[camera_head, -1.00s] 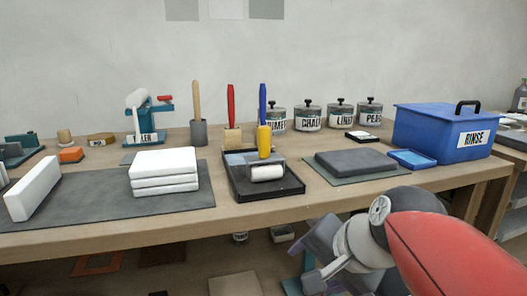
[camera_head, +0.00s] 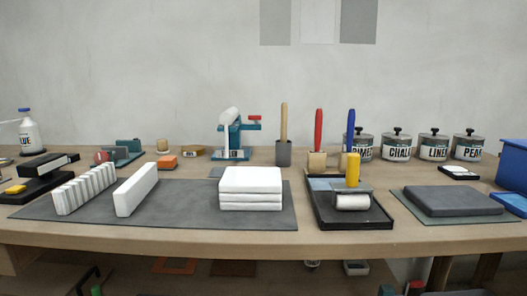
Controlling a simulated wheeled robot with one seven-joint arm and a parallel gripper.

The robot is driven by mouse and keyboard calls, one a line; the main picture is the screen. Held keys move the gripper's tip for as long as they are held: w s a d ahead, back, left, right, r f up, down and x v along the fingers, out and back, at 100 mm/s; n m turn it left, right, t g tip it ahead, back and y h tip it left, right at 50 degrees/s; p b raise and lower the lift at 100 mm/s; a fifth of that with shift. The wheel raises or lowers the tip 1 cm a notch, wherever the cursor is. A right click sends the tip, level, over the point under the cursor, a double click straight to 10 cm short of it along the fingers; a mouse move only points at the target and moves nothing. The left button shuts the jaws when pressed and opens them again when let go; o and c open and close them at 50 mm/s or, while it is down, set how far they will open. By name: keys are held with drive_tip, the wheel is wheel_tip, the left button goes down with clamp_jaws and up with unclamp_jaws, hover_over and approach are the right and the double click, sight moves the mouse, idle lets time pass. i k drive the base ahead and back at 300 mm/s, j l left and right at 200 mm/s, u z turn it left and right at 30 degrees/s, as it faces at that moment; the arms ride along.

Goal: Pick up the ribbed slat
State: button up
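The ribbed slat (camera_head: 86,188) is a whitish bar with darker grooves across it. It stands on its long edge near the left end of a dark grey mat (camera_head: 190,214) on the workbench. A plain white slat (camera_head: 136,189) stands beside it to the right, with a gap between them. My gripper is not in the current view.
A stack of white slabs (camera_head: 251,187) lies on the mat's right part. A black tray (camera_head: 374,224) with a roller is further right. A black block (camera_head: 45,166) and a glue bottle (camera_head: 30,133) are at the left. The mat's front strip is clear.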

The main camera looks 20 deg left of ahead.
sight(68, 199)
drive_tip(key=u, duration=2)
